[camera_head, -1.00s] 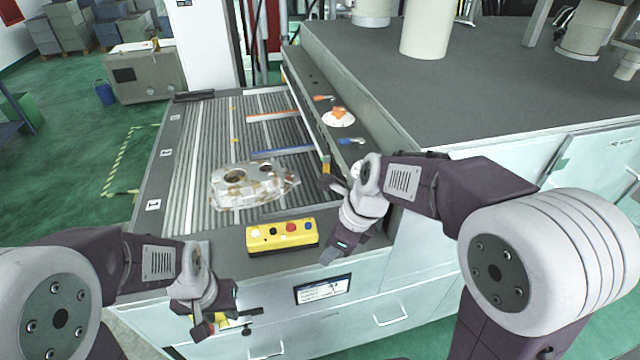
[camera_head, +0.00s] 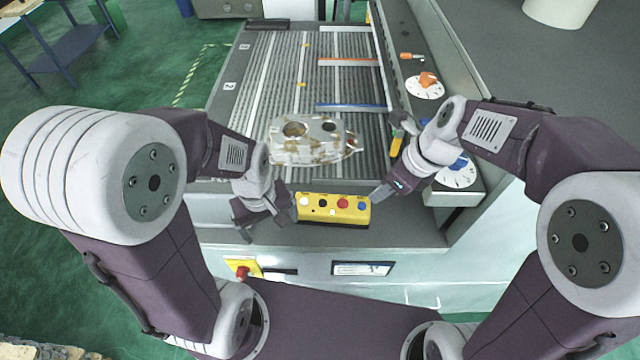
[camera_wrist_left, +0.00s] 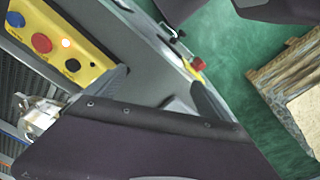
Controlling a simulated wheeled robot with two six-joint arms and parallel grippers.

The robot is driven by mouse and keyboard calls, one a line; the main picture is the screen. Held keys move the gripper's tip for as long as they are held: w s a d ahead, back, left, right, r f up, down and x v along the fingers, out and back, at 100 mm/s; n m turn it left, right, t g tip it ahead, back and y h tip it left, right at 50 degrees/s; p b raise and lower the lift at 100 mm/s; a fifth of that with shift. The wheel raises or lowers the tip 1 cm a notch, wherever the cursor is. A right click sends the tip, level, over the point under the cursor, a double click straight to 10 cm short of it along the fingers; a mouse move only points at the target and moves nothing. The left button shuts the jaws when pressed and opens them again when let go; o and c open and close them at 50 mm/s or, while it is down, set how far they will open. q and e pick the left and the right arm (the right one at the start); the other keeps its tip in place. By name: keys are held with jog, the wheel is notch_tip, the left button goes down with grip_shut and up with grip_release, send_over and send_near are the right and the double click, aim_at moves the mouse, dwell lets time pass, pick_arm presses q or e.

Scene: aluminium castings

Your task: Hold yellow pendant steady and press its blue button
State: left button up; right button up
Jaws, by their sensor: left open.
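The yellow pendant (camera_head: 318,216) lies on the grey front ledge of the bench. Its top carries a white, a black, a red and a blue button (camera_head: 362,205), the blue one at its right end. The pendant also shows in the left wrist view (camera_wrist_left: 58,62), at the upper left. My left gripper (camera_head: 268,220) is open and empty, at the pendant's left end, with one finger close to it; I cannot tell if they touch. My right gripper (camera_head: 384,172) is just right of and behind the pendant's blue-button end; its finger gap is unclear.
An aluminium casting (camera_head: 310,142) rests on the ribbed conveyor bed (camera_head: 262,90) behind the pendant. Orange (camera_head: 428,80) and blue-handled knobs are on the right rail. A red emergency knob (camera_head: 242,271) is on the front face. The ledge right of the pendant is clear.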

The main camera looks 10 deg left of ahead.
aim_at(313, 203)
pick_arm(q)
jog(key=w+d+r+n, duration=0.1)
jog(key=w+n, duration=0.1)
jog(key=n, duration=0.2)
jog(key=w+d+r+n, duration=0.1)
jog(key=w+d+n, duration=0.1)
jog(key=w+n, duration=0.1)
jog(key=w+d+r+n, duration=0.1)
jog(key=w+r+n, duration=0.1)
jog(key=n, duration=0.3)
jog(key=shift+w+d+r+n, duration=0.1)
jog(key=shift+w+d+n, duration=0.2)
jog(key=shift+w, duration=0.25)
jog(key=w+d, duration=0.1)
jog(key=w+d+f, duration=0.1)
jog(key=d, duration=0.1)
jog(key=shift+m+g, duration=0.3)
jog(key=shift+m, duration=0.1)
jog(key=shift+d+f, duration=0.2)
jog(key=shift+s+f, duration=0.15)
jog(key=shift+f, duration=0.25)
notch_tip(313, 203, down, 8)
jog(key=shift+f, duration=0.1)
pick_arm(e)
jog(key=shift+s+r, duration=0.1)
jog(key=shift+s, duration=0.05)
pick_arm(q)
jog(key=shift+s+a, duration=0.1)
